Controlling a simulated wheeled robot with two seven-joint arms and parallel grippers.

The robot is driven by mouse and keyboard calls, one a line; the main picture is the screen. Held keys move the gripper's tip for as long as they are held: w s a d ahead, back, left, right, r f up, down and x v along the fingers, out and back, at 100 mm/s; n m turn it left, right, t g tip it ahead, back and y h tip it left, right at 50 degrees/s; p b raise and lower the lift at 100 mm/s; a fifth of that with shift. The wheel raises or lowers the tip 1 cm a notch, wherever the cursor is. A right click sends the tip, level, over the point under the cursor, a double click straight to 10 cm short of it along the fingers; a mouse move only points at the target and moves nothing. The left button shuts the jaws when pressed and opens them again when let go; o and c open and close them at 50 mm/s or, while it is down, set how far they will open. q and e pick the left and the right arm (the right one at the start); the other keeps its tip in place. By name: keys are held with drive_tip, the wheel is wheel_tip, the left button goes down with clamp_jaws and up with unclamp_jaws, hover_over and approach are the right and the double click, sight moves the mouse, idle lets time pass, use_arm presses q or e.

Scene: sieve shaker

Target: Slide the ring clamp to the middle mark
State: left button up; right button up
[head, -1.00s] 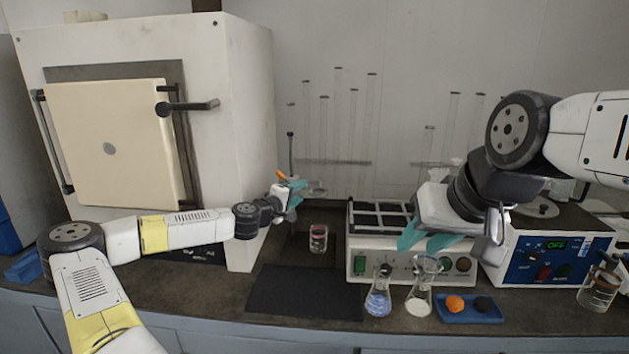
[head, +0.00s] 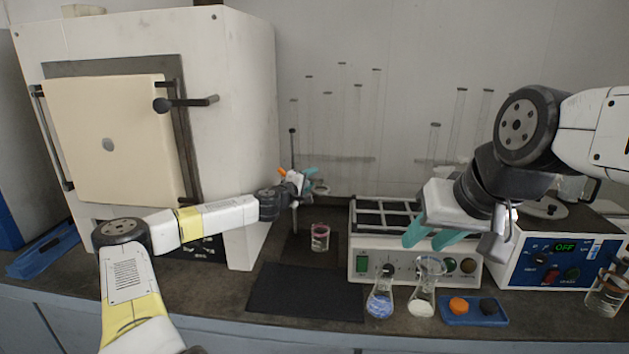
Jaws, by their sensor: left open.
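The stand's thin dark rod (head: 292,148) rises beside the white furnace, in the back middle of the bench. The ring clamp shows partly: a small ring (head: 320,190) sticks out to the right of the rod, and an orange part (head: 282,172) shows to the left. My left gripper (head: 303,178) is open at the clamp's height, with its teal fingers beside the rod. It hides the clamp body, and I cannot tell whether it touches it. The marks on the rod are too small to see. My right gripper (head: 432,240) hangs with parted teal fingers in front of the sieve shaker.
A beaker of pink liquid (head: 320,238) stands below the ring. A black mat (head: 306,293) lies in front. To the right are the shaker box (head: 362,268), two flasks (head: 380,297) (head: 422,299), a blue tray (head: 461,320) and a blue instrument (head: 520,272). The furnace (head: 240,120) bounds the left.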

use_arm(q)
drive_tip(key=shift+c, duration=0.4)
clamp_jaws()
idle(0.9)
